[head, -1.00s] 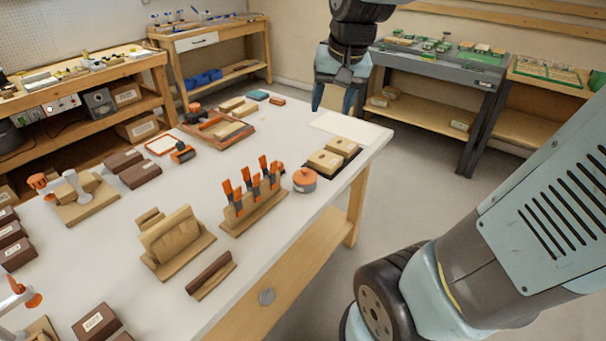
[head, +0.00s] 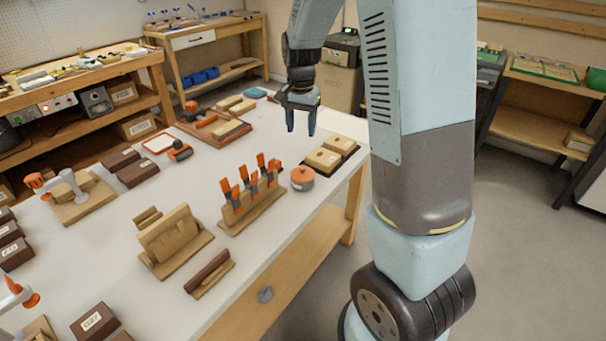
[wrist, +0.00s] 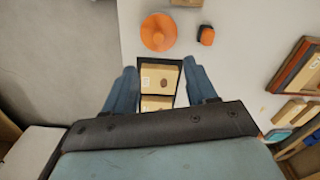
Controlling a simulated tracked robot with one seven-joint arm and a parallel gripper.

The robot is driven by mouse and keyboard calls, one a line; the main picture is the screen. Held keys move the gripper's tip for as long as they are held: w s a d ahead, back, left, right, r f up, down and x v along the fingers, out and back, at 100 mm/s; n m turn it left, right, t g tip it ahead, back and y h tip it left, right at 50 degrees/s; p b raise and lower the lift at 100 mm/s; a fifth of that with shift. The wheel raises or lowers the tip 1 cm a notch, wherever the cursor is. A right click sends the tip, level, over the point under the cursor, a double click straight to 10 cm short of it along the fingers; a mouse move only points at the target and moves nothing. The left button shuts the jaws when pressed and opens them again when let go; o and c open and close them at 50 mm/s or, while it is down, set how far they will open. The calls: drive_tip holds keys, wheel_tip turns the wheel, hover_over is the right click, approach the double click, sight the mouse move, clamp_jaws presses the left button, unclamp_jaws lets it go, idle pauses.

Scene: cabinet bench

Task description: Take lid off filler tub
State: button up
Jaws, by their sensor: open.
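The filler tub (head: 302,183) is a small round orange tub near the bench's right edge. Its orange lid (head: 302,174) appears to sit on top, with a small knob. In the wrist view the lid (wrist: 158,32) shows from above as an orange disc, ahead of the fingers; the tub's side is mostly hidden beneath it. My gripper (head: 301,120) points down, open and empty, above the bench and farther back than the tub. In the wrist view the fingers of my gripper (wrist: 161,88) are spread over the tray, apart from the tub.
A dark tray (head: 347,154) with two light wooden blocks lies just behind the tub. A wooden rack (head: 244,212) with several upright orange-handled tools stands close to the tub's left. The bench top left of the tray is fairly clear.

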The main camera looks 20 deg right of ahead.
hover_over(302, 167)
wheel_tip(302, 167, down, 8)
drive_tip(key=shift+s+a+f, duration=0.1)
drive_tip(key=shift+f, duration=0.15)
drive_tip(key=shift+d+f, duration=0.2)
drive_tip(key=shift+f, duration=2.4)
clamp_jaws()
